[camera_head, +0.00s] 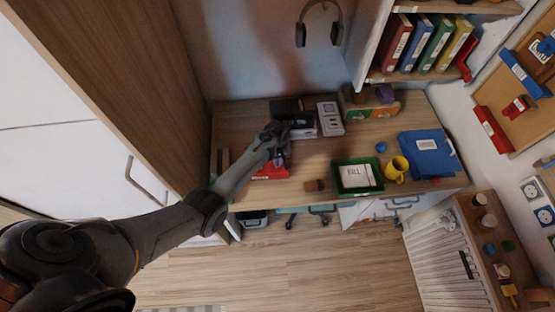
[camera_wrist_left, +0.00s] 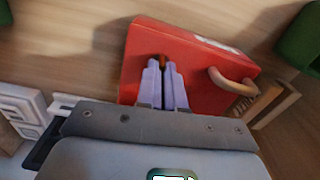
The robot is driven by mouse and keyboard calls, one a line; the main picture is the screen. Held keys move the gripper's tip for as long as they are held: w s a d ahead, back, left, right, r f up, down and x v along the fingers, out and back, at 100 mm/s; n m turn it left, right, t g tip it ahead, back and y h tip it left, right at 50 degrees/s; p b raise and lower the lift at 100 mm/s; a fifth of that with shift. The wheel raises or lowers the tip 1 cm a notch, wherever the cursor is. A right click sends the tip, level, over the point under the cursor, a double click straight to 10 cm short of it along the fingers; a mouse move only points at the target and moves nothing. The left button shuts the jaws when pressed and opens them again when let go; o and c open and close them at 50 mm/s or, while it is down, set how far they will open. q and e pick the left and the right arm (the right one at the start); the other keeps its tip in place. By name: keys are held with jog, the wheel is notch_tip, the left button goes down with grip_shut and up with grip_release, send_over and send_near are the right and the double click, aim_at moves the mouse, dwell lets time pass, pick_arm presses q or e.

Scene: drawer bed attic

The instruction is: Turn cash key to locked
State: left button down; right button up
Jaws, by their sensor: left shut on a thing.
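A red cash box (camera_wrist_left: 195,65) with a tan curved handle (camera_wrist_left: 232,82) lies on the desk. In the head view the cash box (camera_head: 268,173) shows only partly, under my left arm. My left gripper (camera_wrist_left: 164,66) is over the box's face, its two pale fingers close together. They are shut on a small brownish key (camera_wrist_left: 164,60), of which only a bit shows between the fingertips. The key's angle and any lock marking are hidden. In the head view the left gripper (camera_head: 279,157) is small and dark. My right gripper is not in view.
Behind the gripper stand a dark device (camera_head: 297,121) and a grey device (camera_head: 330,118). To the right are a green tray (camera_head: 336,184), a yellow mug (camera_head: 396,168) and a blue folder (camera_head: 428,153).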

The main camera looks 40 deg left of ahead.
pick_arm(q)
jog(key=n+p, duration=0.1)
jog(key=n, duration=0.7)
jog(key=shift+p, duration=0.35)
jog(key=n, duration=0.4)
jog(key=shift+f+b, duration=0.1)
jog(key=shift+b, duration=0.25)
jog(key=n+b, duration=0.1)
jog(key=n, duration=0.2)
jog(key=shift+n, duration=0.7)
jog(key=c, duration=1.3)
grip_release()
jog(key=shift+o, duration=0.2)
